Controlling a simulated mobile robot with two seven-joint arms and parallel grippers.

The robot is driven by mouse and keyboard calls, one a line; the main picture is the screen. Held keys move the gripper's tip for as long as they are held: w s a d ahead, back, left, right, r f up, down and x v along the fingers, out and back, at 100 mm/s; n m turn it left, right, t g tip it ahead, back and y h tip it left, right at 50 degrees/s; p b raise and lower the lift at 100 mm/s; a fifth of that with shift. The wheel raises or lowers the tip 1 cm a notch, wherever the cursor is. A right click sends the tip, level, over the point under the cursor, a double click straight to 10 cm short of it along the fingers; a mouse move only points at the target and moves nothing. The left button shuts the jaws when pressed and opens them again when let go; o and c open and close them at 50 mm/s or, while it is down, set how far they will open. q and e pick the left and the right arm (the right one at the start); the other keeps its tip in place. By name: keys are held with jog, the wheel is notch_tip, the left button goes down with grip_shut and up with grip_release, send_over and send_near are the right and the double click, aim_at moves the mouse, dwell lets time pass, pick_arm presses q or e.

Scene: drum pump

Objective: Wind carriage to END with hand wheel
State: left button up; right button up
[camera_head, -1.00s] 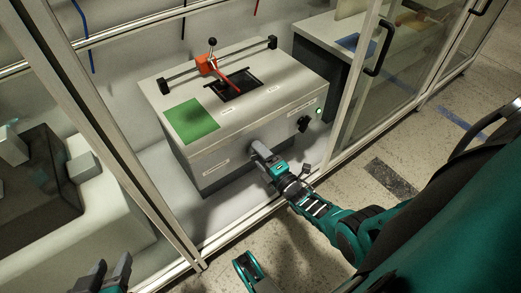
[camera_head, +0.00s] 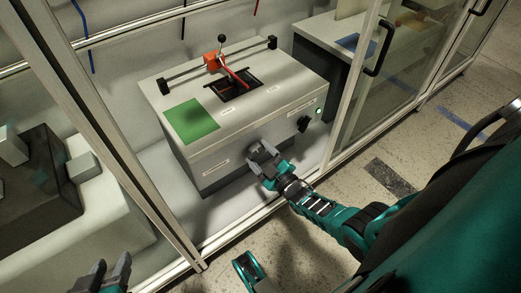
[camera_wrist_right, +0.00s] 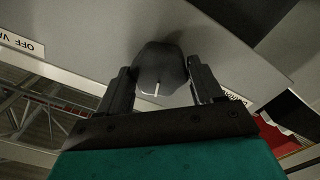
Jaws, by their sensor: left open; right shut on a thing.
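The orange-red carriage (camera_head: 212,63) sits on a dark rail (camera_head: 186,75) on top of the pale machine box, left of the rail's right end block. A black-knobbed lever stands up from it, and a red arm (camera_head: 235,76) reaches over a dark recess. My right gripper (camera_head: 263,149) is at the front face of the box. It is shut on the dark hand wheel (camera_wrist_right: 160,66), which has a white mark and shows between the fingers in the right wrist view. The head view hides the wheel behind the gripper. My left gripper (camera_head: 112,263) is open and empty at the lower left.
A green plate (camera_head: 191,121) lies on the box top. A black knob (camera_head: 303,124) and a green lamp (camera_head: 318,111) are on the front, right of my right gripper. Metal frame posts (camera_head: 115,140) and a glass door (camera_head: 405,65) border the opening.

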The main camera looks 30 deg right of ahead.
jog(key=m, duration=0.4)
jog(key=shift+m, duration=0.4)
jog(key=m, duration=0.3)
jog(key=shift+m, duration=0.3)
jog(key=m, duration=0.4)
jog(key=shift+d, duration=0.1)
jog(key=m, duration=0.8)
jog(key=shift+m, duration=0.3)
jog(key=m, duration=0.3)
jog(key=shift+m, duration=0.4)
jog(key=m, duration=0.3)
jog(key=shift+m, duration=2.1)
